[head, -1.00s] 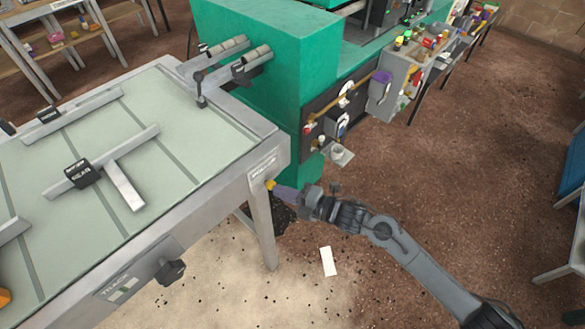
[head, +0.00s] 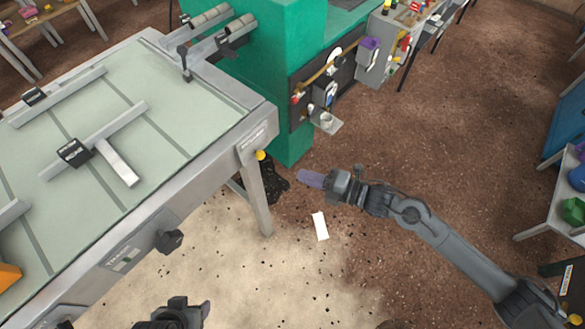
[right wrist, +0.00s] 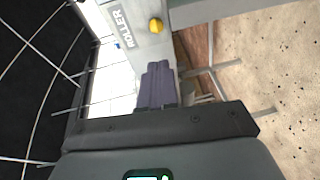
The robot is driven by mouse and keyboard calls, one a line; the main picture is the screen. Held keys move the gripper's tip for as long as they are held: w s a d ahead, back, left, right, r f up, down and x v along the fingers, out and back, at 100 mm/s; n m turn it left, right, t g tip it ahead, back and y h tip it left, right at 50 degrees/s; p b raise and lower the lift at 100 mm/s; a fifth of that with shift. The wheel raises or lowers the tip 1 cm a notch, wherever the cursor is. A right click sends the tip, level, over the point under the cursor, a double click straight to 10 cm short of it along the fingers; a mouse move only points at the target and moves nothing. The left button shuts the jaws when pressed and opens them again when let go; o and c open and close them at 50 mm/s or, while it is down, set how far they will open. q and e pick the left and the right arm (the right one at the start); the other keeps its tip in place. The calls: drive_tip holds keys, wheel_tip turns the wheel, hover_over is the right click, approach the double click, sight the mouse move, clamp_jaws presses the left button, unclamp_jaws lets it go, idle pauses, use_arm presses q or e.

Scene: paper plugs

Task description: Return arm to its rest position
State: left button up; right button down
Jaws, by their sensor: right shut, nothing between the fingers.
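My right arm reaches in from the lower right in the head view, and its right gripper (head: 310,178) hangs in the air to the right of the table corner. Its purple fingers are together with nothing between them; they also show in the right wrist view (right wrist: 158,85). The gripper is apart from the yellow knob (head: 261,155) at the table's corner leg. That knob shows ahead of the fingers in the right wrist view (right wrist: 155,25). My left gripper (head: 204,309) shows only partly at the bottom edge of the head view; its opening is hidden.
The grey-green roller table (head: 150,120) fills the left, with metal bars on top. A green machine (head: 270,70) with a side control panel stands behind. A white paper (head: 320,226) lies on the floor. Another table (head: 555,215) stands at the right.

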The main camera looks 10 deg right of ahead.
drive_tip(key=s+a+m+t+h+p, duration=0.1)
drive_tip(key=s+a+m+p, duration=0.1)
drive_tip(key=s+m, duration=0.25)
drive_tip(key=s+a+m+t+h+p, duration=0.1)
drive_tip(key=s+a+m, duration=0.2)
drive_tip(key=s, duration=0.3)
drive_tip(key=s+d+f+m+g+h+p, duration=0.1)
drive_tip(key=s+d+f+m+g+h, duration=0.1)
drive_tip(key=s+d+m+g+h, duration=1)
wheel_tip(320, 180, up, 37)
drive_tip(key=s+d+m+t+p, duration=0.2)
drive_tip(key=m+p, duration=0.4)
drive_tip(key=p, duration=3.2)
drive_tip(key=shift+r+t+y, duration=0.15)
drive_tip(key=shift+t+y, duration=0.25)
drive_tip(key=shift+t, duration=0.3)
drive_tip(key=shift+m, duration=0.25)
